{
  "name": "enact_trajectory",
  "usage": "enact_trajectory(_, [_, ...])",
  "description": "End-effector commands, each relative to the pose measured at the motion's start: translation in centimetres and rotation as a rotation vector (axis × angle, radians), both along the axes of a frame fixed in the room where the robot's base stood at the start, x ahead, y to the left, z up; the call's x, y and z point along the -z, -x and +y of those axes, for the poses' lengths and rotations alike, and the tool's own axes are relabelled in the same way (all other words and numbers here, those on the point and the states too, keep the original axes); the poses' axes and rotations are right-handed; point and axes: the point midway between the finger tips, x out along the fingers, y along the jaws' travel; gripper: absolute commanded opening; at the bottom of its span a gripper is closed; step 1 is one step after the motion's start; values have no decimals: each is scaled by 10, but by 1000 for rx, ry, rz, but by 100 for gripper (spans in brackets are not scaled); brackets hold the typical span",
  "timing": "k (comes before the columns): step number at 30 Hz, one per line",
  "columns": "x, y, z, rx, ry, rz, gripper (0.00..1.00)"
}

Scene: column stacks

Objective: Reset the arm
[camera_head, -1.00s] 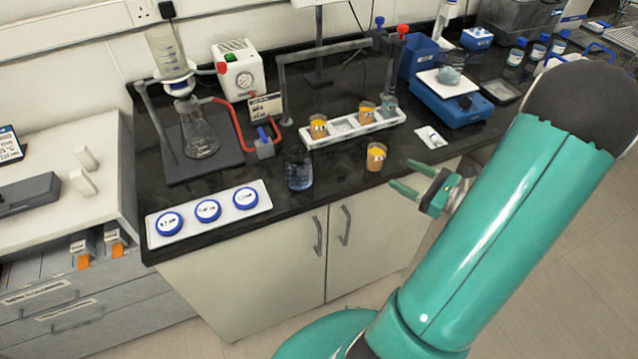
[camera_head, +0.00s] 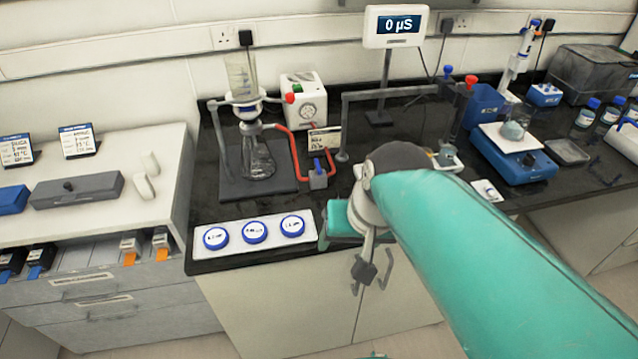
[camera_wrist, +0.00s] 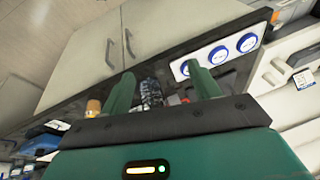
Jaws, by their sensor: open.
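My gripper shows in the wrist view (camera_wrist: 163,95) as two green fingers standing apart, with no object seen held between them. In the head view my teal arm reaches in from the lower right, folded at a dark joint, and its end hangs in front of the bench's front edge. My arm hides the beaker, the vials and most of the white rack there. In the wrist view a glass beaker (camera_wrist: 151,92) shows beyond and between the fingers. An orange-capped vial (camera_wrist: 93,108) shows beside the left finger.
A white tray with blue-lidded dishes (camera_head: 254,232) lies near the bench's front edge, close left of my arm. A filter flask (camera_head: 257,158) stands behind it. A blue balance (camera_head: 512,155) stands to the right. The floor before the cabinets is clear.

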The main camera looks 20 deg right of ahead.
Motion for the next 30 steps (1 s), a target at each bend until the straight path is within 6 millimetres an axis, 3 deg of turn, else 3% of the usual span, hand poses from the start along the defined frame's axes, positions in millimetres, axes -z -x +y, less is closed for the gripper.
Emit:
enact_trajectory(3, [-22, 3, 10, -147, 129, -126, 62])
enact_trajectory(7, [-32, 5, 13, -216, 197, -191, 62])
enact_trajectory(30, [-33, 4, 12, -223, 206, -196, 62])
